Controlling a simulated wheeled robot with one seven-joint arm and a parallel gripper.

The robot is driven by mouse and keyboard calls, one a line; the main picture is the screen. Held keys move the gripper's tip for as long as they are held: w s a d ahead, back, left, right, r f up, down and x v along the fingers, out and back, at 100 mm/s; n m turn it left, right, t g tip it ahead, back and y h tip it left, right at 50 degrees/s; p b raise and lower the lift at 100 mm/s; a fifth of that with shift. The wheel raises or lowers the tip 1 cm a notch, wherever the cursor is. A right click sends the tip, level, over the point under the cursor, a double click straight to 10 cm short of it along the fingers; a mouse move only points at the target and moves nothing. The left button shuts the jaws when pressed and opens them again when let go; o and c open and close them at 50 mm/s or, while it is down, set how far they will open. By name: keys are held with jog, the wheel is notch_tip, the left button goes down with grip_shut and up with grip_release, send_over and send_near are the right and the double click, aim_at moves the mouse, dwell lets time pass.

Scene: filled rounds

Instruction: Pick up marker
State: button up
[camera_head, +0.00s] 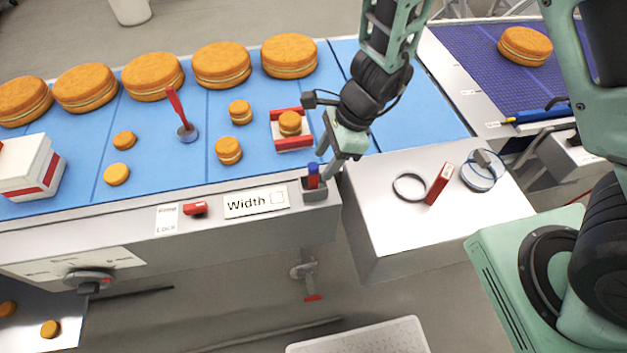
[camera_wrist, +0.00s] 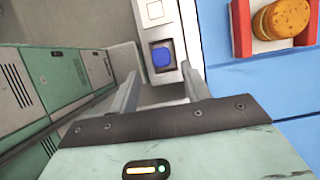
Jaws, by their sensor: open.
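The marker (camera_head: 313,177), red with a blue top, stands upright in a small grey holder (camera_head: 315,195) at the front edge of the conveyor, right of the "Width" label. In the wrist view its blue top (camera_wrist: 162,58) shows from above, just beyond the space between my fingers. My gripper (camera_head: 331,158) is open and empty, pointing down just behind and right of the marker. In the wrist view my gripper's fingers (camera_wrist: 161,82) are spread apart. I cannot tell the exact height gap between fingertips and marker.
The blue conveyor (camera_head: 60,170) carries several filled rounds and a red-and-white tray (camera_head: 293,143) close to my gripper. A blue pen-like tool (camera_head: 540,115) lies farther right.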

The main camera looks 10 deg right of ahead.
aim_at(313, 172)
jog(key=shift+a+p+x, duration=0.15)
jog(key=shift+p+x, duration=0.35)
jog(key=shift+x, duration=0.6)
jog(key=shift+a+p+x, duration=0.15)
jog(key=shift+p+x, duration=0.3)
jog(key=shift+x, duration=0.6)
jog(key=shift+w+a+f, duration=0.25)
jog(key=shift+f, duration=0.35)
grip_shut()
